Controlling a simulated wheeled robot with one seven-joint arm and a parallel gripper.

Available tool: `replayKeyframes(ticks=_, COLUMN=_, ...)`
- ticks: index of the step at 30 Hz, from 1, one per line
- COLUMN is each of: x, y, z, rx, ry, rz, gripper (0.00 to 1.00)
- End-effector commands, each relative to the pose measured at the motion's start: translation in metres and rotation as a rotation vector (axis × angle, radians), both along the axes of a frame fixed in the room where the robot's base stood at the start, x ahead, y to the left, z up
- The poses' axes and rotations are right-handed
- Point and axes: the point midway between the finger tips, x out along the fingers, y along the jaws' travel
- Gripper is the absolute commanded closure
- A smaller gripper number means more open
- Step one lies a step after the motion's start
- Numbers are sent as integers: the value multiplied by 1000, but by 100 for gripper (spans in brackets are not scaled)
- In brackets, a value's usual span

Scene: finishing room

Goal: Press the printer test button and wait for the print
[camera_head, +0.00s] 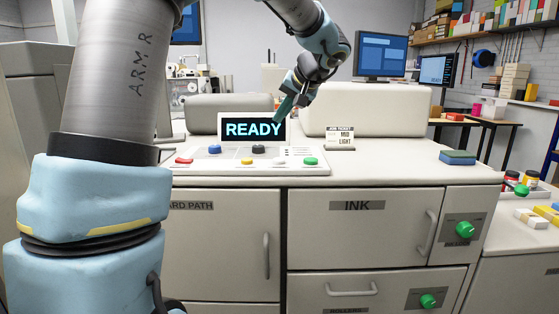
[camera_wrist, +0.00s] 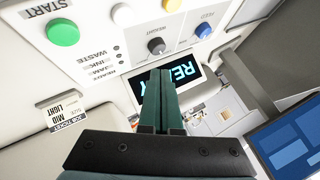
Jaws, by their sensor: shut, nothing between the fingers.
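The printer's control panel (camera_head: 225,167) has a screen (camera_head: 253,129) reading READY. Its front row has red (camera_head: 183,160), yellow (camera_head: 246,161), white (camera_head: 279,161) and green (camera_head: 310,161) buttons. A blue knob (camera_head: 214,149) and a dark knob (camera_head: 258,149) sit behind them. In the wrist view, START labels the green button (camera_wrist: 62,32); I cannot tell which button is the test one. My gripper (camera_head: 279,118) is shut and empty, in front of the screen's right end and above the panel. In the wrist view its fingertips (camera_wrist: 160,72) cover part of the screen (camera_wrist: 185,75).
A job ticket card (camera_head: 340,138) reading MID LIGHT stands right of the screen. A blue-and-green block (camera_head: 457,157) lies on the counter's right. Pale printer covers (camera_head: 362,110) rise behind. The counter between card and block is clear.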

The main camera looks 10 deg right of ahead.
Motion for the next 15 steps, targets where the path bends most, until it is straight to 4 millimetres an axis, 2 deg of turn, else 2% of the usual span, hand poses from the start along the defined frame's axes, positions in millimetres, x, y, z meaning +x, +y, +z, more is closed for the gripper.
replayKeyframes(ticks=8, x=0, y=0, z=-29, rx=1, ry=4, rz=0, gripper=100)
replayKeyframes(ticks=15, x=0, y=0, z=-63, rx=0, ry=2, rz=-2, gripper=100)
